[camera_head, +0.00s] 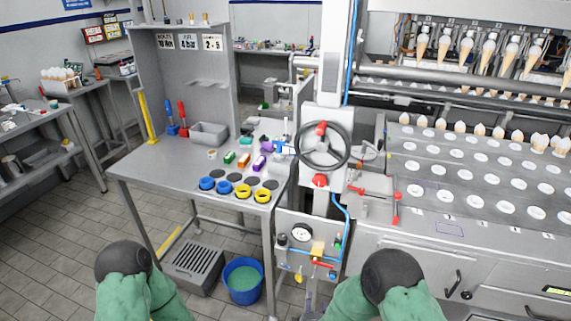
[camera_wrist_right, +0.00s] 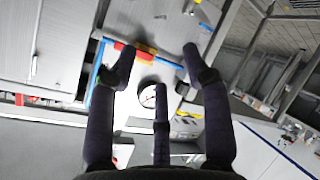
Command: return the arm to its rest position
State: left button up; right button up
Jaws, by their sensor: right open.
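My right gripper (camera_wrist_right: 160,72) is open and empty in the right wrist view, with its dark fingers spread apart. A round white gauge (camera_wrist_right: 149,96) shows behind its fingers, and I see nothing held. In the head view a small part of the right gripper (camera_head: 311,296) shows at the bottom, in front of the lower part of the gauge panel (camera_head: 290,255). I cannot tell whether it touches the panel. My two green arms come in from the bottom edge. My left gripper is not in view.
A handwheel (camera_head: 322,147) stands on a white column at centre. Left of it is a steel table (camera_head: 150,168) with blue and yellow rings and small coloured blocks. A blue bucket (camera_head: 243,282) and a grey crate (camera_head: 193,267) are on the floor. A cone machine (camera_head: 480,215) fills the right.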

jog(key=s+f+m+g+y, duration=0.3)
jog(key=s+f+m+g, duration=0.45)
jog(key=f, duration=0.35)
jog(key=s+f+m+g+y, duration=0.1)
jog(key=s+m+g, duration=0.1)
jog(key=s, duration=0.4)
jog(key=s+d+f+m+g+y, duration=0.1)
jog(key=s+m+g, duration=0.1)
jog(key=s, duration=0.5)
jog(key=shift+f+m+y, duration=0.25)
jog(key=shift+m+y, duration=0.1)
jog(key=shift+y, duration=0.05)
